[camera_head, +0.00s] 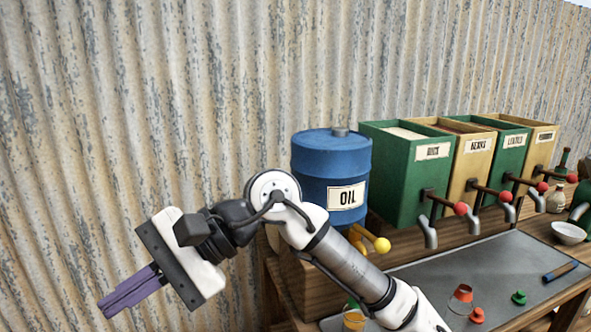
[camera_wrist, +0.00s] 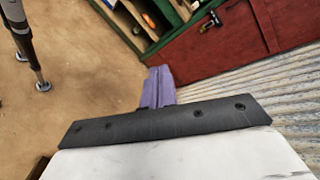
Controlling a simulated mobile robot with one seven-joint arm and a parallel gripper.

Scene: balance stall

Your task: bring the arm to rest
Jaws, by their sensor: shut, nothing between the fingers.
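My gripper (camera_head: 106,309) is at the lower left in the head view, in front of the corrugated wall and left of the stall counter. Its purple fingers are together and hold nothing. In the wrist view the closed fingers (camera_wrist: 158,72) show over the dark mounting plate. My arm is bent and reaches from the bottom middle up to the left. It hides part of the counter and the lower left of the oil drum (camera_head: 325,160). The gripper is apart from all things on the counter.
Green and tan dispenser bins (camera_head: 405,190) with red-knobbed taps stand behind a grey counter top (camera_head: 450,265). A red cabinet wall (camera_wrist: 235,50) and open brown floor (camera_wrist: 90,70) show in the wrist view.

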